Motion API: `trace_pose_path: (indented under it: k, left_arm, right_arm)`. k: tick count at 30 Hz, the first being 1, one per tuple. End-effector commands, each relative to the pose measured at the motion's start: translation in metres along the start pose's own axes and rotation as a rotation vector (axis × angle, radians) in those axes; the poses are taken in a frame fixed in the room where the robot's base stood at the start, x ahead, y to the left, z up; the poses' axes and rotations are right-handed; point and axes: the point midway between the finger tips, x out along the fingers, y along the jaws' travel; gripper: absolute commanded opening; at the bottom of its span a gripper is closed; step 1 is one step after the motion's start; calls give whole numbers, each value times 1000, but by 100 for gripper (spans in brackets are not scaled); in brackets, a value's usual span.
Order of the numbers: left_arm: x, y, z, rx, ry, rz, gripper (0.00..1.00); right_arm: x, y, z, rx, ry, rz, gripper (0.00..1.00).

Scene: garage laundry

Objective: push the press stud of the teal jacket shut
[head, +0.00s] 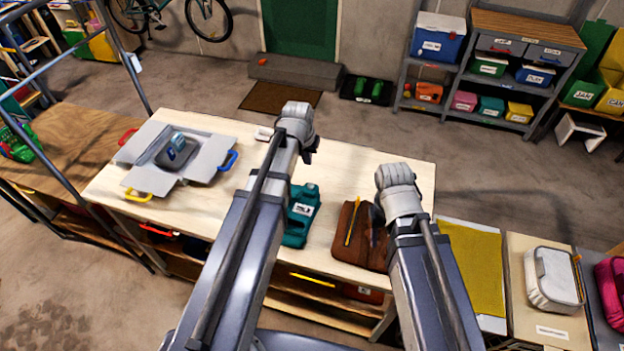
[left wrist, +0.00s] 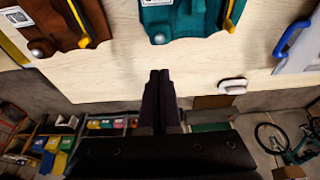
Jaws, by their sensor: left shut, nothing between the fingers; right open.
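The teal jacket (head: 301,215) lies on the pale table, partly hidden behind my left arm in the head view. In the left wrist view the teal jacket (left wrist: 190,17) shows at the top, with a round grey stud (left wrist: 160,38) at its edge and a yellow strip at its right. I cannot tell whether the stud is pressed shut. My left gripper (head: 309,155) is shut and empty, apart from the jacket on its far side; its dark fingers (left wrist: 159,76) point towards the jacket in the left wrist view. My right gripper (head: 377,218) is open, by the brown item, and mostly hidden by its arm.
A brown item (head: 346,246) with a yellow strip lies right of the jacket. A grey flapped item (head: 213,156) with coloured handles lies at the table's left. A small white object (head: 263,133) lies near the far edge. The table between is bare.

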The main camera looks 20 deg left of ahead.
Motion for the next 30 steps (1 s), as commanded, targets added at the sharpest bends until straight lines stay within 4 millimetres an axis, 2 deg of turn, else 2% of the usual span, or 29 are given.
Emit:
trace_pose_path:
  k: [5, 11, 30]
  left_arm:
    - [3, 0, 0, 0, -1, 0, 0]
    - [16, 0, 1, 0, -1, 0, 0]
    - [104, 0, 1, 0, -1, 0, 0]
  right_arm:
    - [3, 0, 0, 0, 0, 0, 50]
    - [15, -1, -1, -3, 0, 0, 50]
    - [100, -9, -6, -7, 0, 2, 50]
